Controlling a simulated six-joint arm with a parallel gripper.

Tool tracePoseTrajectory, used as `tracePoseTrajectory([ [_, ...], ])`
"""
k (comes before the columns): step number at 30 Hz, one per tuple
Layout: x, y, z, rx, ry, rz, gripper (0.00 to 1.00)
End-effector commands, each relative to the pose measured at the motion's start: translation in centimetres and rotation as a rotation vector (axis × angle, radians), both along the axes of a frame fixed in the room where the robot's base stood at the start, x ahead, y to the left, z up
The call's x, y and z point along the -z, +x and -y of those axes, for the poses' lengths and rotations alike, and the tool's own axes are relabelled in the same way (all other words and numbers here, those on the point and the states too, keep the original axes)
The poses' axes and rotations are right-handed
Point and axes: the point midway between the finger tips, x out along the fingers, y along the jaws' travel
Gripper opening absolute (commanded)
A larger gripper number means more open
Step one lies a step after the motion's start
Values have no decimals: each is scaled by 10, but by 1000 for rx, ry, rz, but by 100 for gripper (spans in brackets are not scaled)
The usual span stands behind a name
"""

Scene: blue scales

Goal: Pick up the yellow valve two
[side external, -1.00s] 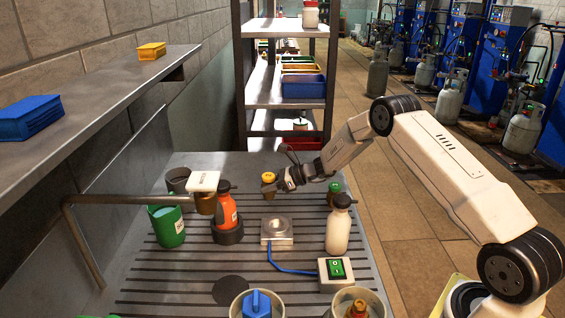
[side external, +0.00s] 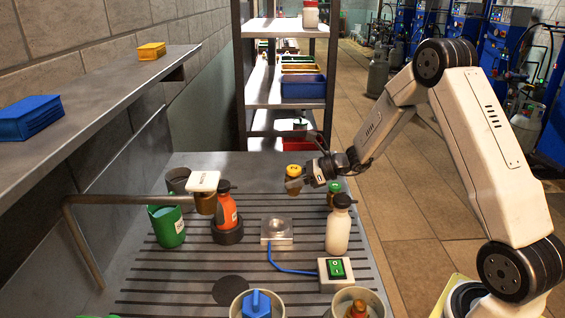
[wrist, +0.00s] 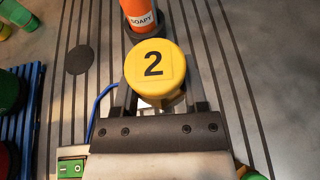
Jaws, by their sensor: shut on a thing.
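The yellow valve two (side external: 293,171) is a brass-bodied piece with a round yellow cap. In the wrist view its cap (wrist: 153,66) shows a black "2" and sits between the fingers. My gripper (side external: 296,182) is shut on it and holds it raised over the back right part of the bench. The fingers (wrist: 155,98) lie on both sides below the cap, and the valve's lower part is hidden there.
A green-capped valve (side external: 334,190) stands just below my gripper, behind a white bottle (side external: 338,228). A scale (side external: 277,230) with a blue cable, an orange bottle (side external: 227,210) and a green cup (side external: 167,226) stand to the left. A shelf rack (side external: 286,90) is behind.

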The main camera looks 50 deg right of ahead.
Motion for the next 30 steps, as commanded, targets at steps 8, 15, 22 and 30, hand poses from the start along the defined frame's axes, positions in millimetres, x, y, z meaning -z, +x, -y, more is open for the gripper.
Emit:
tracePoseTrajectory([
  [8, -6, -12, -2, 0, 1, 2, 0],
  [15, -7, -12, -2, 0, 1, 2, 0],
  [22, -6, -12, -2, 0, 1, 2, 0],
  [30, -7, -9, -5, -25, 3, 6, 0],
])
